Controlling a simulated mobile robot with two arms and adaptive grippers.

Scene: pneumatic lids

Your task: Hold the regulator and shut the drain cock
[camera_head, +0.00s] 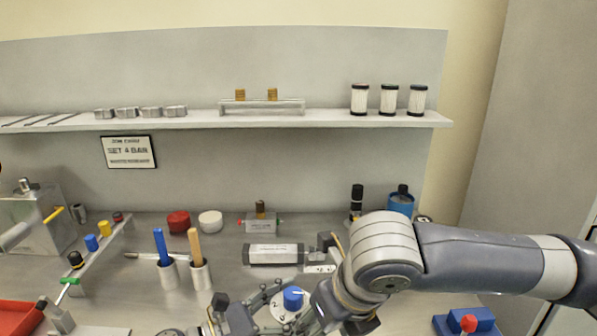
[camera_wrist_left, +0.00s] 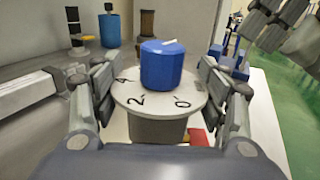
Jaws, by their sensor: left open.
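The regulator has a blue knob (camera_head: 293,298) on a pale round dial marked with numbers. In the left wrist view the knob (camera_wrist_left: 161,65) stands upright above the dial (camera_wrist_left: 150,97) and a grey body (camera_wrist_left: 158,129). My left gripper (camera_head: 284,309) is open, its fingers on either side of the dial; contact cannot be told. My right gripper (camera_head: 323,306) is close to the regulator's right side, largely hidden by its own arm; it also shows at the upper right of the left wrist view (camera_wrist_left: 275,22). A red patch (camera_wrist_left: 198,137) shows below the dial. I cannot identify the drain cock for certain.
A blue block with a red button (camera_head: 468,323) stands at the front right. A grey cylinder unit (camera_head: 275,254) lies behind the regulator. Two cups hold blue and orange handles (camera_head: 196,247). Coloured caps sit on a rail (camera_head: 98,249) at left.

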